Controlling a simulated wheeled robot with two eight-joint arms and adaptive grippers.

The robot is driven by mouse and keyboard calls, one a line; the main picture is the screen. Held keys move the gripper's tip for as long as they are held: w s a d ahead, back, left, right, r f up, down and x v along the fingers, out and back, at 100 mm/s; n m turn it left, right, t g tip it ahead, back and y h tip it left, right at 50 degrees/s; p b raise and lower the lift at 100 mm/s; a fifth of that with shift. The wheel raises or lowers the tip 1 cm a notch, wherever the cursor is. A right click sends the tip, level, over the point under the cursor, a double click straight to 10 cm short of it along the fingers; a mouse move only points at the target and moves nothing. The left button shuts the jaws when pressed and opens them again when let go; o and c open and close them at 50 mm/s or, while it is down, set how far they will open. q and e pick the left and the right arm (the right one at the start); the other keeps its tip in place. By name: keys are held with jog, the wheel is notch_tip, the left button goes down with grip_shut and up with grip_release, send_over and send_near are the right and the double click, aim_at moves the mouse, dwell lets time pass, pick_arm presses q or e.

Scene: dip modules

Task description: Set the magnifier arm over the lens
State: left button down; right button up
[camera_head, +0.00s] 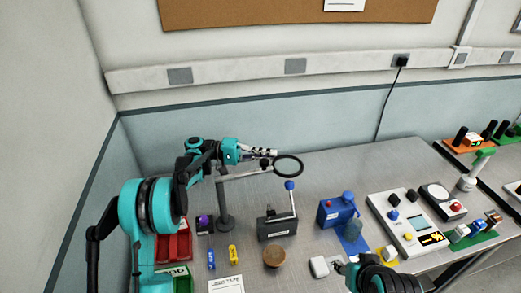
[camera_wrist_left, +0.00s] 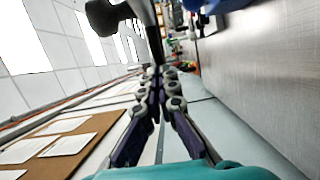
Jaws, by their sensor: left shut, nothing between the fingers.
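The magnifier arm (camera_head: 243,174) is a grey bar on a dark upright post, ending in a black-rimmed ring (camera_head: 288,166) on its right. My left gripper (camera_head: 270,153) is shut and empty, beside the ring at the bar's outer end; I cannot tell whether it touches. In the left wrist view its fingers (camera_wrist_left: 160,75) meet, with a dark bar just beyond them. No separate lens can be made out with certainty; a round brown disc (camera_head: 274,257) lies on the table in front. Part of my right arm shows at the bottom; its fingers are not clear.
A grey box with a blue-knobbed lever (camera_head: 277,227) stands below the ring. A blue container (camera_head: 338,210) and a control panel (camera_head: 408,222) stand to the right. Red and green bins (camera_head: 175,243) are on the left. The table's back strip is clear.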

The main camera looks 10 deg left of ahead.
aim_at(275, 160)
pick_arm(q)
jog(key=shift+s+d+f+m+g, duration=0.2)
jog(key=shift+s+d+m+g, duration=0.4)
jog(key=shift+g, duration=0.3)
jog(key=shift+s+d+m+g, duration=0.6)
jog(key=shift+s+g, duration=0.15)
jog(key=shift+g, duration=0.25)
jog(key=shift+r, duration=0.2)
notch_tip(275, 160, up, 10)
jog(key=shift+f, duration=0.15)
jog(key=shift+s+d, duration=0.1)
